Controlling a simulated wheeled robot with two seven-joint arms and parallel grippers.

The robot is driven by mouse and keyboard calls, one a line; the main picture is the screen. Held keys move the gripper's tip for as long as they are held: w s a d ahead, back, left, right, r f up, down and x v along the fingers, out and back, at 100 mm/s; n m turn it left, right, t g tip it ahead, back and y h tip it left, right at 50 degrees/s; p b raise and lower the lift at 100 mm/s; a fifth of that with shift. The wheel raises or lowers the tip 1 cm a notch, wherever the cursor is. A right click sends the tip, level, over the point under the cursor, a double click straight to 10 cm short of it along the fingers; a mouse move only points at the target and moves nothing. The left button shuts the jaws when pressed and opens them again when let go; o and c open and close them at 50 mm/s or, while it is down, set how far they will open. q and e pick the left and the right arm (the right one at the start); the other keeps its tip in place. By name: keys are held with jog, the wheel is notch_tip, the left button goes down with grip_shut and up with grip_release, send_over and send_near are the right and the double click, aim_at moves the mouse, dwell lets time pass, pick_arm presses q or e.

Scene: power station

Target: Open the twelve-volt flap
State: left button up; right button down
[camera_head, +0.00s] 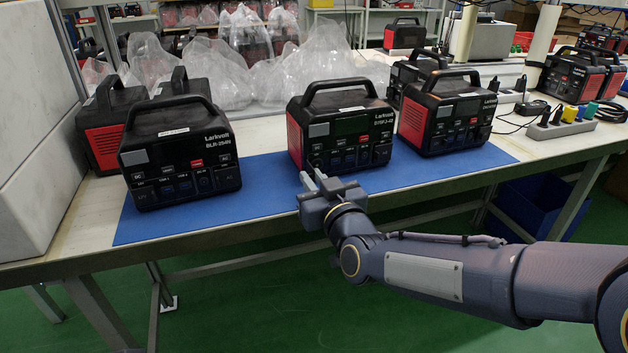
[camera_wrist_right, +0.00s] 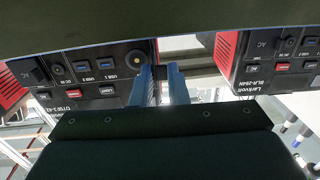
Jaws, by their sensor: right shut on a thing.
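The middle power station (camera_head: 344,128), black with a red side and a top handle, stands upright on the blue mat (camera_head: 262,196). My right gripper (camera_head: 313,178) is at the lower left of its front panel. In the right wrist view, which is upside down, the same panel (camera_wrist_right: 95,66) shows at the left. Its round socket (camera_wrist_right: 137,57) shows beside my right fingertips (camera_wrist_right: 163,72). The fingers are close together and shut on the twelve-volt flap, which is mostly hidden between them. My left gripper is not in view.
Another Larkvolt station (camera_head: 178,152) stands left on the mat, and one (camera_head: 447,112) stands right, close to the middle one. More stations and plastic bags (camera_head: 255,50) are behind. A power strip (camera_head: 560,127) and cables lie at the right. The mat's front is clear.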

aim_at(304, 165)
jog(key=shift+s+a+r+h+p, duration=0.1)
jog(key=shift+a+h+p, duration=0.15)
jog(key=shift+p, duration=0.35)
jog(key=a+m+h+p, duration=0.1)
jog(key=m+h+p, duration=0.1)
jog(key=h+p, duration=0.1)
jog(key=a+m+h+p, duration=0.1)
jog(key=m+h+p, duration=0.1)
jog(key=h+p, duration=0.1)
jog(key=a+m+t+h+p, duration=0.1)
jog(key=m+h+p, duration=0.2)
jog(key=h, duration=0.1)
jog(key=shift+r+p, duration=0.1)
jog(key=shift+p, duration=0.2)
jog(key=shift+w+a+m+g+h+p, duration=0.2)
jog(key=shift+m+h+p, duration=0.2)
jog(key=shift+h, duration=0.25)
jog(key=shift+w+a+m+g+h+p, duration=0.1)
jog(key=shift+m+g+h+p, duration=0.1)
jog(key=shift+m+h+p, duration=0.35)
jog(key=shift+w+a+m+g+h+p, duration=0.15)
jog(key=shift+m+g+h+p, duration=0.1)
jog(key=shift+h, duration=0.5)
jog(key=shift+f, duration=0.2)
jog(key=c, duration=1.5)
grip_release()
jog(key=shift+d, duration=0.1)
